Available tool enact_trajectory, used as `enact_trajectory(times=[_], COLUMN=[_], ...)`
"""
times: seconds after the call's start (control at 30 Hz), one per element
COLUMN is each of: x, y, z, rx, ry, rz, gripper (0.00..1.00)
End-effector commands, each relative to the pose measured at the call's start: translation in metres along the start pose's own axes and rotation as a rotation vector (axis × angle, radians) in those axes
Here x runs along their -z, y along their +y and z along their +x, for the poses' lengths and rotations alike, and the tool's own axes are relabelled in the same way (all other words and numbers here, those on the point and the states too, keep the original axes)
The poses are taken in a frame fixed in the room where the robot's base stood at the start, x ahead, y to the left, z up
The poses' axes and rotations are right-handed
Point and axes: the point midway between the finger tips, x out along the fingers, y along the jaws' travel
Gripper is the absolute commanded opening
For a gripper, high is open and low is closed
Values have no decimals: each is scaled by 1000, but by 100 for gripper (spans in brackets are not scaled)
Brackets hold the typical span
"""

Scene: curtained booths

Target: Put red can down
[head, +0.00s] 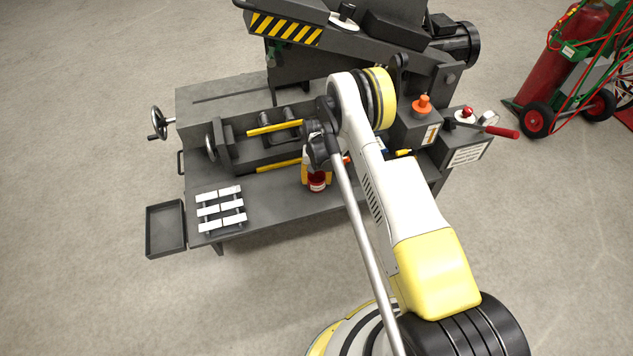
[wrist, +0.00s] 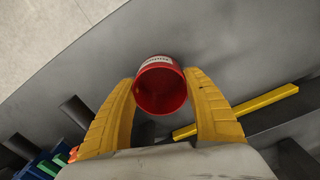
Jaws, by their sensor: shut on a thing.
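The red can (head: 317,183) has a white label band. In the head view it is between the yellow fingers of my gripper (head: 317,174), over the front part of the grey machine table (head: 275,200). In the wrist view the can (wrist: 160,88) sits between the two yellow fingers of my gripper (wrist: 163,95), with its round red end facing the camera. The gripper is shut on the can. I cannot tell whether the can touches the grey surface (wrist: 215,40) behind it.
White clamp-like pieces (head: 221,207) lie on the table's left front. A dark tray (head: 166,229) is beyond its left edge. Yellow bars (head: 275,127) and a vise with a handwheel (head: 158,123) are behind. A control box (head: 415,130) stands right. Bare tabletop lies left of the can.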

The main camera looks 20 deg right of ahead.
Motion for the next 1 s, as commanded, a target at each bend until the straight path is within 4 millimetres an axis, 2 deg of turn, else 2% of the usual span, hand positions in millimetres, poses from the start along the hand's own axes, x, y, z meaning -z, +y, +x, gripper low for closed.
enact_trajectory(times=[0.3,0.33,0.4,0.77,0.87,1.0], x=[0,0,0,0,0,0], y=[0,0,0,0,0,0], z=[2,2,2,-3,-17,-49], rx=[0,0,0,0,0,0], ry=[0,0,0,0,0,0], rz=[0,0,0,0,0,0], gripper=[25,59,78,78,78,78])
